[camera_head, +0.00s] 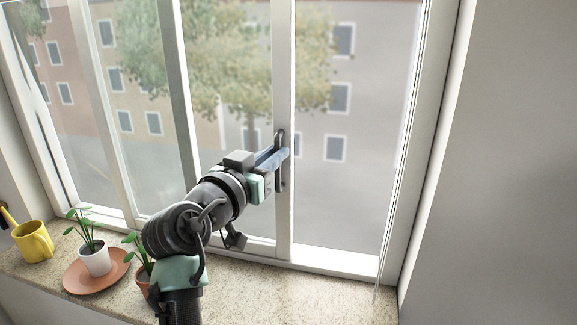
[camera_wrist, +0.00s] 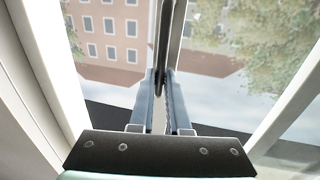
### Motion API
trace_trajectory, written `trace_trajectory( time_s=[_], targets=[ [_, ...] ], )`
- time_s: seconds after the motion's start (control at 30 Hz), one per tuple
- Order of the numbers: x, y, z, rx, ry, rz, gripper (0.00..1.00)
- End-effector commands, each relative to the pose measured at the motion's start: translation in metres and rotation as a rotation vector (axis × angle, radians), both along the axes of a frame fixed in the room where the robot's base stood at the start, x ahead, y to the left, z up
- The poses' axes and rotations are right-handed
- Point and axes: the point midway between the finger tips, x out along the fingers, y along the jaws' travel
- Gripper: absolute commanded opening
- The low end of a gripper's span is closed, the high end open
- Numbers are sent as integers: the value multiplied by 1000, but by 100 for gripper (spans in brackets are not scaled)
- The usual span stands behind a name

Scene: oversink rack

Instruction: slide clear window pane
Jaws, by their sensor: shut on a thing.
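The clear window pane (camera_head: 235,130) stands upright in a white frame, with trees and buildings showing through it. A dark vertical handle (camera_head: 281,180) is fixed on the white upright at the pane's right edge. My gripper (camera_head: 283,153) is at this handle, its blue fingers on either side of it. In the wrist view my gripper (camera_wrist: 161,82) is shut on the handle (camera_wrist: 163,45), which runs up between the fingers. The gap to the right of the upright shows the outside. My arm hides part of the lower frame.
A speckled sill (camera_head: 330,295) runs below the window. The sill's right side is clear.

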Motion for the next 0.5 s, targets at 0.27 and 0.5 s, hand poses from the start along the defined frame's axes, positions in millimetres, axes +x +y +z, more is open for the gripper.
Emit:
trace_trajectory(
  time_s=[0.27,0.5],
  targets=[
    [0,2,-1,1,3,2,0],
    [0,1,-1,1,2,1,44]
  ],
)
